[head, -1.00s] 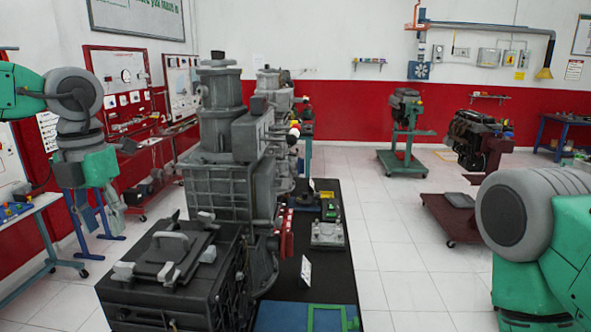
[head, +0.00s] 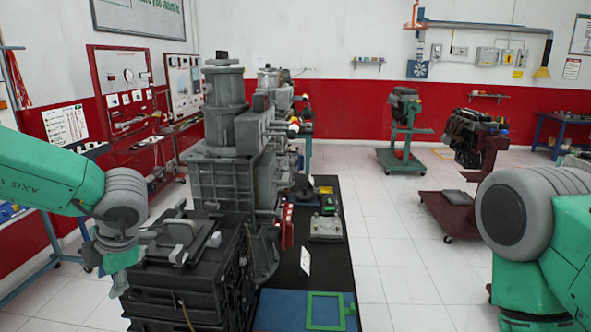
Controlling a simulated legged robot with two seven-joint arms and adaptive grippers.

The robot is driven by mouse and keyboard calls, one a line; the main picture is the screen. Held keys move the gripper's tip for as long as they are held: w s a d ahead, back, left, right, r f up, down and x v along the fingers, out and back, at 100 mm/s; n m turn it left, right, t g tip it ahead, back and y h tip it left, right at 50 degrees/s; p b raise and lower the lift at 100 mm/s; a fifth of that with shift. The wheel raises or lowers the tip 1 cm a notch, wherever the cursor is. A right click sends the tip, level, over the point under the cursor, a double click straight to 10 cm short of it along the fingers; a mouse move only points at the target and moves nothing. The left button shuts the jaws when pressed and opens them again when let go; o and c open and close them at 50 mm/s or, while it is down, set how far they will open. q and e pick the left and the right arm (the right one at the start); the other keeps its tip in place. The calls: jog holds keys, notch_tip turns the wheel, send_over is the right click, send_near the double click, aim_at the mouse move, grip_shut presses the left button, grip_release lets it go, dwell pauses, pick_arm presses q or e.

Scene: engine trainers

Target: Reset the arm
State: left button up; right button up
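My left arm comes in from the left edge in green and grey. My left gripper (head: 106,272) hangs at its end, pointing down, just left of the dark grey engine unit (head: 190,285). Its fingers are small and partly hidden by the wrist, so their opening is unclear, and I see nothing held in it. I cannot tell whether it touches the unit. My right arm (head: 525,225) shows at the right edge as green links with a grey joint. My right gripper is out of the picture.
A tall grey engine (head: 225,150) stands behind the dark unit. A black bench (head: 325,255) carries a blue mat (head: 280,312), a green frame and small parts. Engines on stands (head: 402,125) are farther back. White tiled floor (head: 390,245) is clear between bench and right arm.

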pick_arm(q)
jog(key=s+d+f+m+t, duration=0.1)
jog(key=s+f+m, duration=0.2)
jog(key=f+m, duration=0.35)
jog(key=s+d+f+m+t+h, duration=0.1)
jog(key=s+d+f+m, duration=0.1)
jog(key=s+f+m, duration=0.4)
jog(key=s+d+f+m+t, duration=0.1)
jog(key=f+m+t, duration=0.1)
jog(key=f+m, duration=0.45)
jog(key=s+d+f+m+g+h, duration=0.1)
jog(key=s+f+m+g+h, duration=0.25)
jog(key=s, duration=0.65)
jog(key=s+d+f+m+g, duration=0.2)
jog(key=s+f+m, duration=0.2)
jog(key=s+m, duration=0.5)
notch_tip(320, 180, down, 20)
jog(key=s+n+b, duration=0.2)
jog(key=b, duration=1.7)
jog(key=shift+r, duration=0.25)
jog(key=shift+s+a+h, duration=0.1)
jog(key=shift+a+h, duration=0.05)
jog(key=shift+h, duration=0.1)
